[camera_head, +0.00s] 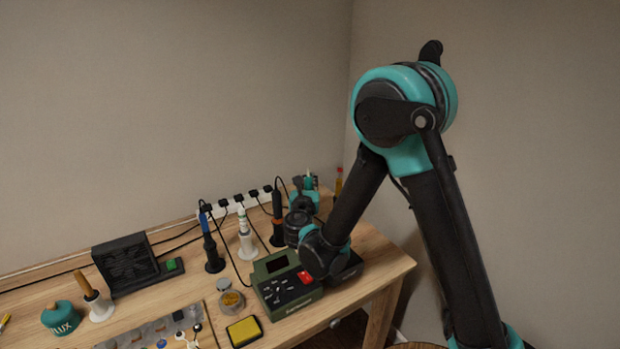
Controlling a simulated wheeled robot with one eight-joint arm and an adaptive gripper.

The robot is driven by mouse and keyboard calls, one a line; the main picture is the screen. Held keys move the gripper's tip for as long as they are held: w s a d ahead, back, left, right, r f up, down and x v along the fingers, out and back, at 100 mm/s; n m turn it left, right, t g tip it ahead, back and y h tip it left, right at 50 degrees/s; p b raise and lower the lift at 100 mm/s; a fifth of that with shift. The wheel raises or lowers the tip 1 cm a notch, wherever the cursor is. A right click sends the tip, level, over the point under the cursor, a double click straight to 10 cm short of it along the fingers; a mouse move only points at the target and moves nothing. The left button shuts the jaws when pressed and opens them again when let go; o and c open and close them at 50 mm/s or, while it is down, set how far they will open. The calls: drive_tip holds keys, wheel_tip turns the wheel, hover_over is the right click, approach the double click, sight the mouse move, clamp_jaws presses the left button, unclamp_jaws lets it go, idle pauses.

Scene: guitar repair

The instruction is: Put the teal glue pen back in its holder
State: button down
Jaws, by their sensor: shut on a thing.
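My arm reaches over the bench's right end, and my gripper (304,188) is at the back right, small and partly hidden by my own wrist. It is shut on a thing. A small teal piece (309,175) shows at the gripper; it looks like the glue pen, but I cannot make out its full shape. I cannot single out an empty holder; the spot under my gripper is hidden by my wrist.
A blue-topped tool (209,246), a white and green tool (244,236) and a black and orange iron (277,221) stand upright left of my gripper. A green station (288,295) lies in front. A power strip (228,207) runs behind. A red and yellow tool (339,180) stands right.

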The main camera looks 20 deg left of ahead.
drive_tip(key=shift+f, duration=0.95)
drive_tip(key=shift+f, duration=0.65)
drive_tip(key=c, duration=0.7)
unclamp_jaws()
drive_tip(key=shift+c, duration=0.2)
wheel_tip(320, 180, up, 11)
idle(1.0)
